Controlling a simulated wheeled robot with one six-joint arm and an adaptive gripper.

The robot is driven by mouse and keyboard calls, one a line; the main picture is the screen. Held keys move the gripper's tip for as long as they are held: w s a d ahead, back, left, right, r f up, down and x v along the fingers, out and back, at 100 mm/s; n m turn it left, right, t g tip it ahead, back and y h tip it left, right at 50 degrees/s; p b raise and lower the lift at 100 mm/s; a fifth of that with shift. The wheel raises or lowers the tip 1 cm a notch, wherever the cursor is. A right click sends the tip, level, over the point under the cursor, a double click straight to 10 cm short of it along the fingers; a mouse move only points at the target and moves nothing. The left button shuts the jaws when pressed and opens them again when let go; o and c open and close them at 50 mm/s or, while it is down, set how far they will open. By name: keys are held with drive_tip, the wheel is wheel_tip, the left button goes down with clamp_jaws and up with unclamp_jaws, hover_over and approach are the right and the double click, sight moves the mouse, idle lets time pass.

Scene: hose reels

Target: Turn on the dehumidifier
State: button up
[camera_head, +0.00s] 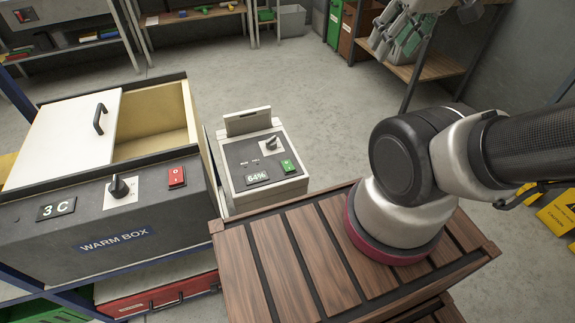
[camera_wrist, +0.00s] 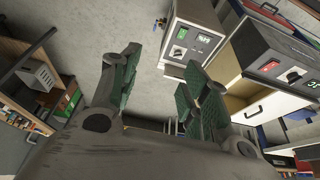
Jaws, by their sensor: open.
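The dehumidifier (camera_head: 262,165) is a small pale unit with a dark sloped panel, right of the warm box. Its panel has a display (camera_head: 257,178) reading 64%, a black knob (camera_head: 270,143) and a green switch (camera_head: 288,166). A raised flap stands at its back. It also shows in the wrist view (camera_wrist: 192,42), beyond my fingers and apart from them. My gripper (camera_head: 405,32) is up at the top right in the head view. In the wrist view its green-padded fingers (camera_wrist: 163,88) are spread with nothing between them.
The warm box (camera_head: 115,240) has a red switch (camera_head: 177,177), a knob, a "3 C" display and a partly open white lid. My arm rises over brown slats in front. Shelves and a grey bin (camera_head: 292,21) stand behind. Grey floor is open beyond the dehumidifier.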

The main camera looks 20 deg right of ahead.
drive_tip(key=shift+w+a+f, duration=0.15)
drive_tip(key=shift+f, duration=0.2)
drive_tip(key=c, duration=0.3)
drive_tip(key=f+g, duration=0.1)
drive_tip(key=w+a+f+g, duration=0.1)
drive_tip(key=f, duration=0.1)
drive_tip(key=w+f+n+g, duration=0.1)
drive_tip(key=shift+w+a+f, duration=0.15)
drive_tip(key=shift+a+f, duration=0.05)
drive_tip(key=shift+a, duration=0.05)
clamp_jaws()
drive_tip(key=w+a+f+n+g, duration=0.25)
drive_tip(key=w+f+n, duration=0.2)
drive_tip(key=f, duration=0.55)
drive_tip(key=w+a+f+n+g, duration=0.1)
drive_tip(key=w+a+f+n, duration=0.3)
drive_tip(key=f, duration=0.6)
drive_tip(key=w+a+f+n+g, duration=0.1)
drive_tip(key=w+a+f+n, duration=0.3)
drive_tip(key=f, duration=0.6)
drive_tip(key=w+a+n+t, duration=0.1)
drive_tip(key=w+n+t, duration=0.1)
drive_tip(key=w+n, duration=0.2)
drive_tip(key=shift+w+a+f, duration=0.15)
drive_tip(key=shift+w+f, duration=0.2)
drive_tip(key=shift+w, duration=1.05)
drive_tip(key=shift+n, duration=0.25)
